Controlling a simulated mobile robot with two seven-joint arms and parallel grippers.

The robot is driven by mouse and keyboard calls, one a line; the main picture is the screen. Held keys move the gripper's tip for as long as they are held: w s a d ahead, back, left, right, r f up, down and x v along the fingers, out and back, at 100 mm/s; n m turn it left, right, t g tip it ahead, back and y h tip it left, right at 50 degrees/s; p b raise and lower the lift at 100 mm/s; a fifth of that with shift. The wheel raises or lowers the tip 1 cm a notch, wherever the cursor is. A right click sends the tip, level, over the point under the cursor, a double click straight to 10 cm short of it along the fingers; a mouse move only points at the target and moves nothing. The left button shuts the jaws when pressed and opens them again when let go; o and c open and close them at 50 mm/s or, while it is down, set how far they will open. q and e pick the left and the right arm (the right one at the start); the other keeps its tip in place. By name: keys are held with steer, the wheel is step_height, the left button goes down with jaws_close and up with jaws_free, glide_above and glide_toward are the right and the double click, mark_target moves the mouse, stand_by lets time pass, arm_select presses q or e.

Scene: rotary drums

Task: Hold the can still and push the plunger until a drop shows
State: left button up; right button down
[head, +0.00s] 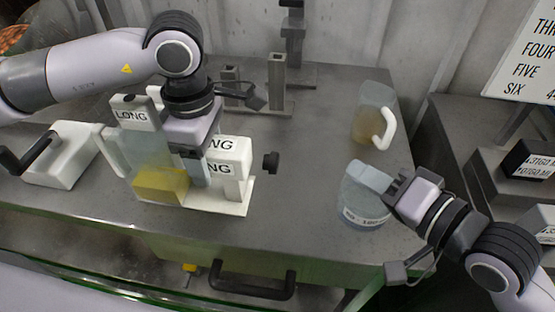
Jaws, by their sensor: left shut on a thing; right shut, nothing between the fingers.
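A round, pale blue-grey can (358,205) with a white label band stands at the table's front right. Any plunger there is hidden, and no drop is visible. My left gripper (203,178) points down at the white stand (237,208) beside a yellow block (158,187). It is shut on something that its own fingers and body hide.
A clear jug (374,112) with brown liquid and a white handle stands behind the can. A white box (68,165) with a black handle is at left. Metal posts (277,80) stand at the back. Bare tabletop lies between the stand and the can.

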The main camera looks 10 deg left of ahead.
mark_target(278, 162)
steer(key=a, duration=0.8)
steer(key=shift+a, duration=0.4)
steer(key=shift+s, duration=0.1)
stand_by(1.6)
steer(key=shift+a, duration=0.45)
steer(key=shift+a, duration=1.2)
stand_by(1.2)
steer(key=shift+d, duration=1.65)
steer(key=shift+d, duration=2.5)
